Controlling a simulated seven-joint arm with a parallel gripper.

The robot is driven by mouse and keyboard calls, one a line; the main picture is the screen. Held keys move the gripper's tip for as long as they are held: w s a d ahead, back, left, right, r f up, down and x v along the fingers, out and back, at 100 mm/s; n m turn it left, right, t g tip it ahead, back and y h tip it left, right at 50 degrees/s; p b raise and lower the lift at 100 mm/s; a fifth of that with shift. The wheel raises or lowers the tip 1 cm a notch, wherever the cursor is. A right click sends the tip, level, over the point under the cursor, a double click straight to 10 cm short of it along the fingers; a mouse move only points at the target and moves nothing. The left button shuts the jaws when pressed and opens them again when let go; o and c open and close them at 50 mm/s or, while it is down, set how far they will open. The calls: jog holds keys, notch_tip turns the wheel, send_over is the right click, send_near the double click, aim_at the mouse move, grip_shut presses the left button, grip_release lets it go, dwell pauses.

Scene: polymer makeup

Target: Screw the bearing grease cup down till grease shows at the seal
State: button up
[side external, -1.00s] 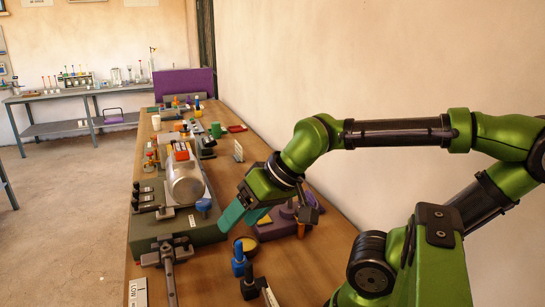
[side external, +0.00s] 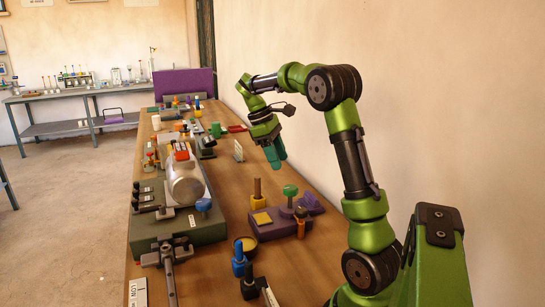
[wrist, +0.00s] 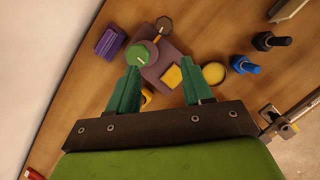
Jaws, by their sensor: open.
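A purple base (side external: 275,229) stands on the bench right of the grey motor-like cylinder (side external: 184,184). Blue knob (side external: 203,204) is at the near end of the cylinder. I cannot tell which part is the grease cup or where the seal is. My gripper (side external: 275,155) is open and empty, raised above the bench behind the purple base. In the wrist view the green knob (wrist: 140,55) lies ahead of the open teal fingers (wrist: 162,88).
A shallow dish with yellow contents (side external: 245,243) sits near the purple base. A clamp (side external: 168,262) is at the bench's left. A white card (side external: 238,151) stands behind.

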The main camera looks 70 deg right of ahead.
jog(key=n, duration=0.1)
send_near(300, 209)
jog(key=x, duration=0.9)
jog(key=shift+d, duration=0.15)
jog(key=shift+r, duration=0.1)
jog(key=c, duration=0.8)
